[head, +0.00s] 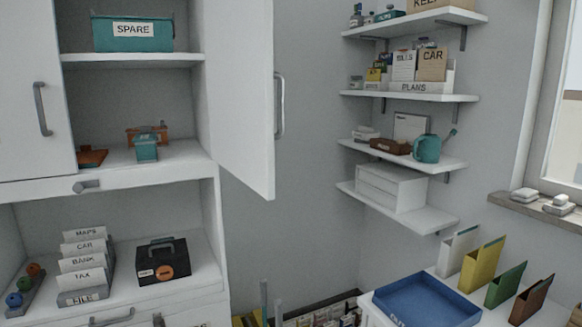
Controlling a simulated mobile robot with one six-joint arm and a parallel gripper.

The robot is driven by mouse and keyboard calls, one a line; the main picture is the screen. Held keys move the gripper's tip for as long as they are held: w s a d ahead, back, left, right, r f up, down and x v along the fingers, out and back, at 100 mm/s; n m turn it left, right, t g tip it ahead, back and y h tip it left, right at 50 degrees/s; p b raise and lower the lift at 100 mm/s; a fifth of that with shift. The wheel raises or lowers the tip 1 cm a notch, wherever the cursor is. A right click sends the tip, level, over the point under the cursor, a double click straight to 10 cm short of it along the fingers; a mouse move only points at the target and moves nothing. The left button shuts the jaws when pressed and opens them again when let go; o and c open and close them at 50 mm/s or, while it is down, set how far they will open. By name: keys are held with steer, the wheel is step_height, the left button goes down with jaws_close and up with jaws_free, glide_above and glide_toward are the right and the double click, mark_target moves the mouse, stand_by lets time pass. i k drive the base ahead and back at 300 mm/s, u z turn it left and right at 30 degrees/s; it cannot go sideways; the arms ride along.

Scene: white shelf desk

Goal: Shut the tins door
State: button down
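A white cabinet door (236,110) stands open on the right side of the upper cabinet, swung out toward me. Its grey bar handle (279,105) is on its right edge. No label reading tins shows on it. The open compartment shows a teal SPARE box (132,34) on the upper shelf. A small teal container (146,148), an orange-brown object (150,133) behind it and a brown-orange item (92,157) sit on the compartment floor. The left door (26,90), with its own bar handle (41,108), looks shut. My gripper is not in view.
Below are a file rack (83,272) and a black toolbox (162,262). Wall shelves (411,97) stand to the right of the open door, apart from it. A blue tray (426,303) and several upright files sit on a white table at lower right.

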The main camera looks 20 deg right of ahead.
mark_target(241, 75)
steer(key=k, duration=1.6)
steer(key=u, duration=1)
steer(key=i, duration=1)
steer(key=z, duration=0.1)
